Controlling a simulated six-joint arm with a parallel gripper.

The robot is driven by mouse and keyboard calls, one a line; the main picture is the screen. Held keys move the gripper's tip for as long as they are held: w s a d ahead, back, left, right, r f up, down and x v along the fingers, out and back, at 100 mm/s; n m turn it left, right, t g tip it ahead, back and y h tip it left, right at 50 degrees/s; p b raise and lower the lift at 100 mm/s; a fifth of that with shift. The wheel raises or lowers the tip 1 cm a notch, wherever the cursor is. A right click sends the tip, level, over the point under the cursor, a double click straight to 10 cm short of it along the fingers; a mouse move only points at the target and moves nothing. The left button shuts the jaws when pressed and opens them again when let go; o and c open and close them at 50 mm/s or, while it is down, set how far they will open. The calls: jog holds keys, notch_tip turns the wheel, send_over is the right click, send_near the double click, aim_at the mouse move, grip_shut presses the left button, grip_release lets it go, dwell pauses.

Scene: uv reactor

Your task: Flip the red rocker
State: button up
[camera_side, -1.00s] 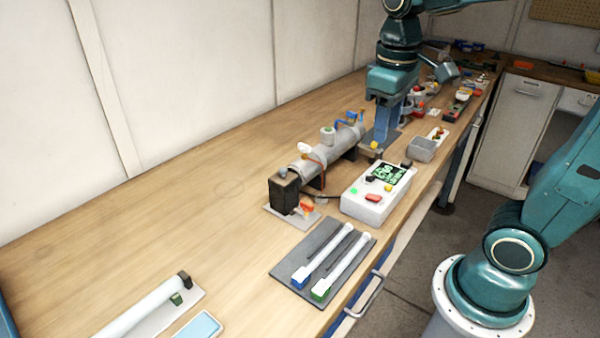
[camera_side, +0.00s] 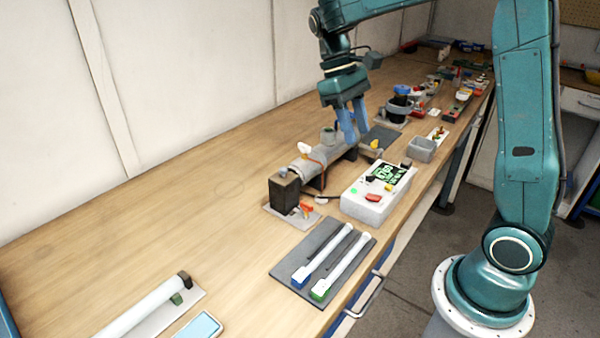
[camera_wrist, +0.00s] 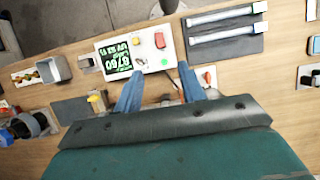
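The white control box (camera_side: 362,209) stands near the bench's front edge, with a lit green-on-black display. A red rocker (camera_side: 373,198) sits on its top face near the left end. It also shows in the wrist view (camera_wrist: 160,40), beside the display, with a green light and small knobs around it. My gripper (camera_side: 356,138) is over the far end of the grey reactor tube (camera_side: 318,168), behind the box and apart from the rocker. In the wrist view its blue fingers (camera_wrist: 160,72) are spread with nothing held between them. The rocker's tilt is too small to tell.
A red-orange part (camera_side: 306,208) sits beside the black end block (camera_side: 285,193) of the tube. A dark mat (camera_side: 282,270) with two white lamp tubes lies in front. A grey bin (camera_side: 422,149) stands beyond the box. The bench's left is mostly clear.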

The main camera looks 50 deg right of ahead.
aim_at(373, 196)
jog(key=shift+x, duration=6.9)
grip_shut()
